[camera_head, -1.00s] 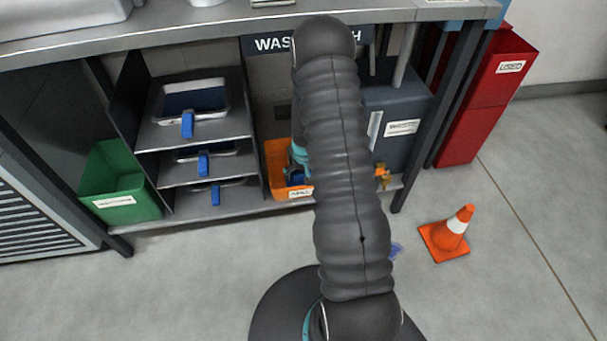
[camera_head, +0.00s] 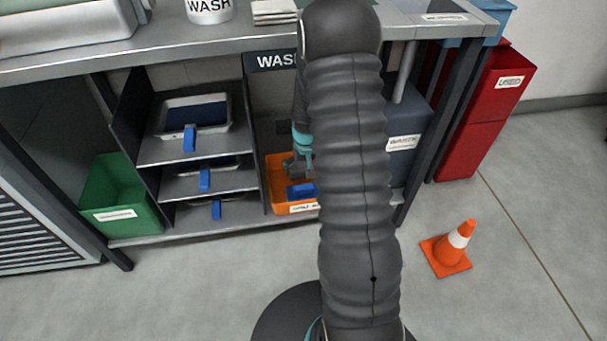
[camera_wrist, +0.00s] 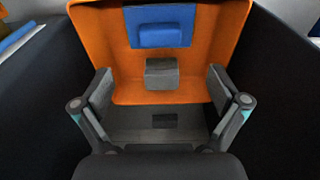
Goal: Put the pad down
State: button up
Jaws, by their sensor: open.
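A blue pad with a raised blue block on it (camera_wrist: 160,28) lies in the orange bin (camera_wrist: 116,60), at its far side in the wrist view. The pad (camera_head: 301,191) and the orange bin (camera_head: 275,180) also show in the head view, partly covered by my arm. My gripper (camera_wrist: 160,98) is open, its fingers apart at the near side of the bin. A small grey block (camera_wrist: 161,73) shows between the fingers and the pad; I cannot tell what it is. In the head view my gripper (camera_head: 299,166) is at the bin, and the pad is clear of the fingers.
A shelf rack (camera_head: 205,147) with trays and blue-handled tools stands left of the orange bin, and a green bin (camera_head: 121,200) further left. The counter (camera_head: 150,40) is above. A dark box (camera_head: 408,120), red bin (camera_head: 490,110) and cone (camera_head: 452,248) are on the right.

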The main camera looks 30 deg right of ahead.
jog(key=s+a+r+t, duration=0.1)
jog(key=s+a+r, duration=0.15)
jog(key=r, duration=0.45)
jog(key=s+a+r+n, duration=0.1)
jog(key=s+a+r, duration=0.15)
jog(key=r, duration=0.45)
jog(key=s+a+r+t, duration=0.15)
jog(key=a+r, duration=0.25)
jog(key=r, duration=0.4)
jog(key=s+a+r+n+t, duration=0.1)
jog(key=s+a+r, duration=0.2)
jog(key=s, duration=0.7)
jog(key=s+a+r+n, duration=0.1)
jog(key=s+a+r, duration=0.3)
jog(key=s+r, duration=0.3)
jog(key=s, duration=0.3)
jog(key=shift+r+t, duration=0.2)
jog(key=shift+t, duration=0.15)
